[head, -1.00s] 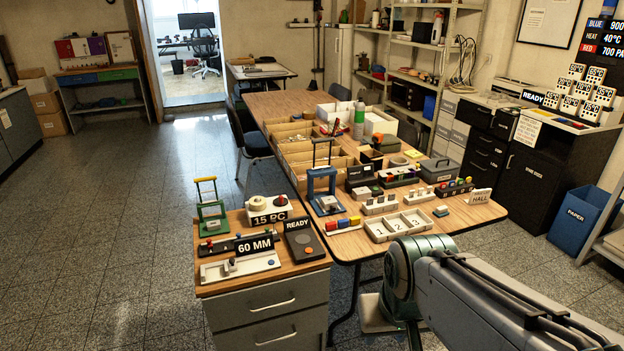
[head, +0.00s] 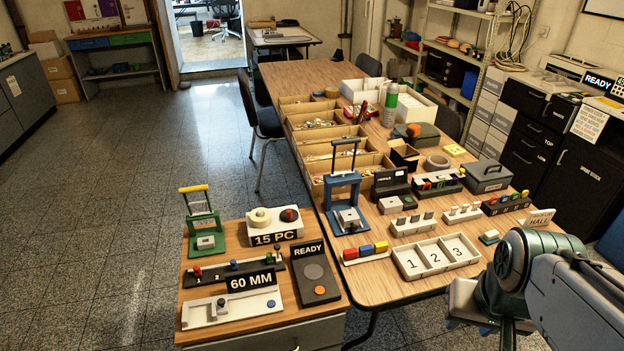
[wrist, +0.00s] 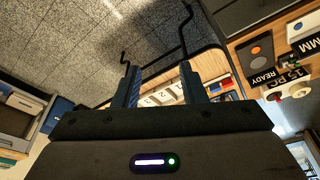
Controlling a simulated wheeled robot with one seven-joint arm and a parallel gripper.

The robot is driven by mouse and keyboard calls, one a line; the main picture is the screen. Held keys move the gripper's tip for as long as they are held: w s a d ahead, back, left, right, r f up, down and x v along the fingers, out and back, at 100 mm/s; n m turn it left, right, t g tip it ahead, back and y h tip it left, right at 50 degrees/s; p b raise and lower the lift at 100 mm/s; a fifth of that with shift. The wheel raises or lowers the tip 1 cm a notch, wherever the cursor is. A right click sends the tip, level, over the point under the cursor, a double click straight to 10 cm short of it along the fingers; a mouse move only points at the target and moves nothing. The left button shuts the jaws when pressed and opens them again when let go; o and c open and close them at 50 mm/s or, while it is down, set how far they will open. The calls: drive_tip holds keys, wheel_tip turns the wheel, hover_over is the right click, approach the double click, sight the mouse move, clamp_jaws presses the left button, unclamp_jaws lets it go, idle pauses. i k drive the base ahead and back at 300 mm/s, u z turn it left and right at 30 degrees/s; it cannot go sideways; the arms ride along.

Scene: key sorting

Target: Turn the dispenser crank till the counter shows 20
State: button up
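The dispenser (head: 287,227) is a white box on the small wooden cabinet, with a cream round part (head: 259,218) and a dark round part with a red top (head: 289,215) on it. Its black counter plate (head: 275,238) reads 15 PC. It also shows upside down at the right of the wrist view (wrist: 287,92). In the wrist view my gripper (wrist: 162,82) has its two fingers wide apart with nothing held between them. It is away from the dispenser. The head view shows my arm at the lower right, but the fingertips cannot be made out.
Around the dispenser stand a green press (head: 205,235), a 60 MM gauge (head: 250,281) and a dark READY device (head: 315,280). A blue press (head: 344,200) and a numbered tray (head: 436,257) stand on the long table. Floor left of the cabinet is clear.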

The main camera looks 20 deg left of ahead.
sight(287, 216)
drive_tip(key=u, duration=0.45)
drive_tip(key=i, duration=0.8)
drive_tip(key=u, duration=0.55)
